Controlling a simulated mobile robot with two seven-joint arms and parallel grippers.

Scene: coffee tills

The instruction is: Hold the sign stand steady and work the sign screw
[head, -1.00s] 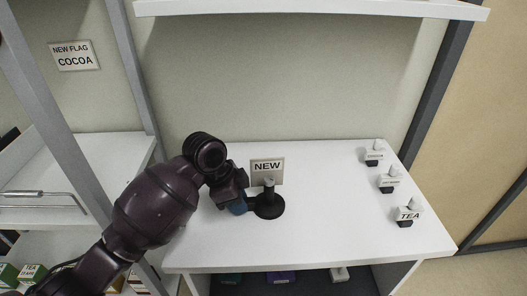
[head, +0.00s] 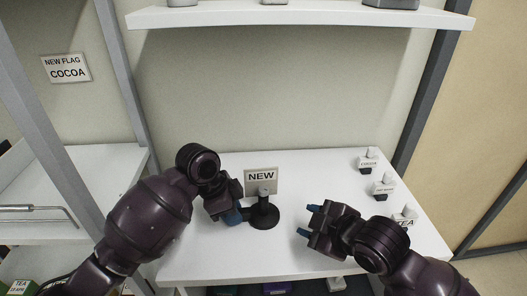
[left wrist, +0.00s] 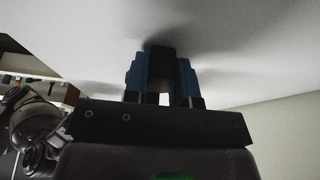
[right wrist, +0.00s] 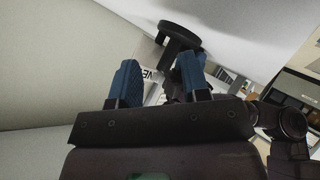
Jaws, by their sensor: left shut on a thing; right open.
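The sign stand (head: 265,217) stands on the white counter with its round black base and short post. A plate reading NEW (head: 261,176) is behind the post. The grey sign screw (head: 263,191) is at the top of the post. My left gripper (head: 234,214) is shut on the stand from its left side; the left wrist view shows a black part (left wrist: 161,66) between the blue fingers. My right gripper (head: 306,221) is open and empty, to the right of the stand and apart from it. The right wrist view shows the stand's black base (right wrist: 181,33) beyond its fingers (right wrist: 160,80).
Several small flag stands, including one reading TEA (head: 405,218), line the counter's (head: 330,170) right side, close to my right arm. A shelf (head: 300,17) hangs above the counter. A wall sign (head: 66,68) reads NEW FLAG COCOA. A metal rod (head: 38,208) lies on the left shelf.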

